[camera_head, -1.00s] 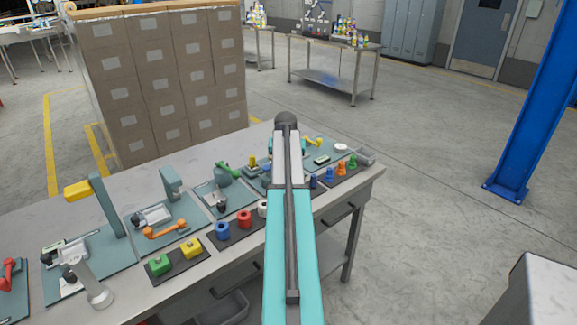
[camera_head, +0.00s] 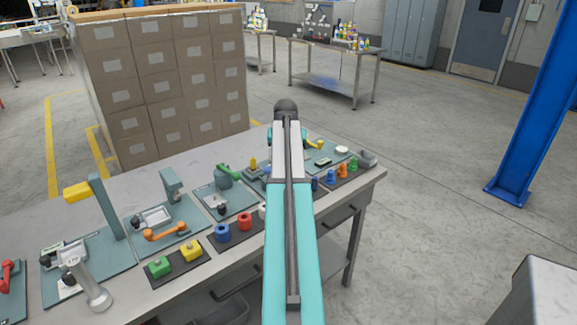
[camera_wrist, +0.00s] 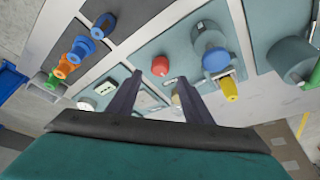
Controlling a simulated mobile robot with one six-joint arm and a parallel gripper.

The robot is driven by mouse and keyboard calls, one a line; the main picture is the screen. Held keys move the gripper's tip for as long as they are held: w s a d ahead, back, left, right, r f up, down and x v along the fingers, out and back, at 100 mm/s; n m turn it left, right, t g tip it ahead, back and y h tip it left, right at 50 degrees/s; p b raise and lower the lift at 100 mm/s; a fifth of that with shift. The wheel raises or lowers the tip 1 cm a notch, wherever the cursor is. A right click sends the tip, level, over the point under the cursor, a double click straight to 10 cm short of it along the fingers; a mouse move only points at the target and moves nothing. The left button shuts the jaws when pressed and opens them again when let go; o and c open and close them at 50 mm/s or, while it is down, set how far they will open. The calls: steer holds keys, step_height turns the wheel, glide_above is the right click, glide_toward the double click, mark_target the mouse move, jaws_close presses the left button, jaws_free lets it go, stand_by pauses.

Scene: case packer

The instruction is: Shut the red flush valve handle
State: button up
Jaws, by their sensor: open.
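A red handle (camera_head: 6,275) stands on a teal plate at the far left edge of the head view, partly cut off. I cannot confirm that it is the flush valve handle, or tell its position. In the wrist view, the fingers of my gripper (camera_wrist: 160,77) are apart with nothing held between them. In the head view my turquoise arm hides the gripper and part of the bench's right half.
The bench (camera_head: 185,162) carries several teal plates with fittings, including an orange lever (camera_head: 165,232), a yellow-ended lever (camera_head: 77,192) and a pale grey handle (camera_head: 88,285). Coloured pegs (camera_head: 343,170) stand at its right end. Stacked cartons (camera_head: 160,85) are behind.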

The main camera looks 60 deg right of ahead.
steer(key=v, duration=0.8)
steer(key=shift+b, duration=0.45)
